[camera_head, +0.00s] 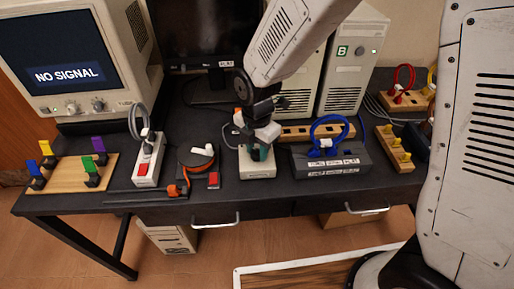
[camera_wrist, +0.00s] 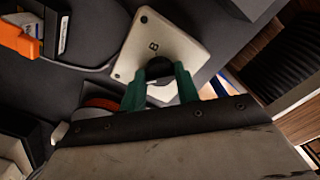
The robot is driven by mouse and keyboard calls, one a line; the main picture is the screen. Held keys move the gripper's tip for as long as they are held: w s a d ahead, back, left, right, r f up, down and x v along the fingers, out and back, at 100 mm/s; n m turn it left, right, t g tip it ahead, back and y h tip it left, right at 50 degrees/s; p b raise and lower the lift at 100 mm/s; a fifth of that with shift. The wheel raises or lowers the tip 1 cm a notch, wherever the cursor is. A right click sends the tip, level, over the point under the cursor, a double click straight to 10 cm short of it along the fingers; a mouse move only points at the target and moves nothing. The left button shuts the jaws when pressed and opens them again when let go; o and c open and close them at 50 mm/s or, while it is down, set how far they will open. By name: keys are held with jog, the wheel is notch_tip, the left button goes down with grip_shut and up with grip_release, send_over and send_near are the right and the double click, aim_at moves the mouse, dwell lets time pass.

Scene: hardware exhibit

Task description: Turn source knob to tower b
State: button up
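The source knob (camera_wrist: 159,68) is dark and round, on a pale switch box (camera_wrist: 185,42) marked "B" in the wrist view. In the head view the switch box (camera_head: 258,168) stands on the desk near its front edge, and the knob is hidden by my gripper (camera_head: 262,152). In the wrist view the green fingers of my gripper (camera_wrist: 160,82) stand on either side of the knob and appear shut on it. Its pointing direction is unclear. Tower B (camera_head: 347,70), a beige PC case with a green "B" label, stands at the back right.
A dark box with a blue cable (camera_head: 325,160) stands right of the switch box. An orange-cable reel (camera_head: 197,158) and a white power strip (camera_head: 148,160) lie left. A monitor (camera_head: 70,60) reads "NO SIGNAL". A dark screen (camera_head: 205,35) stands behind.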

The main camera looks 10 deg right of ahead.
jog(key=shift+m, duration=0.3)
jog(key=shift+c, duration=0.2)
jog(key=m, duration=0.3)
jog(key=shift+m, duration=0.3)
jog(key=m, duration=0.4)
jog(key=shift+m, duration=0.3)
jog(key=m, duration=0.9)
jog(key=o, duration=1)
jog(key=shift+c, duration=0.2)
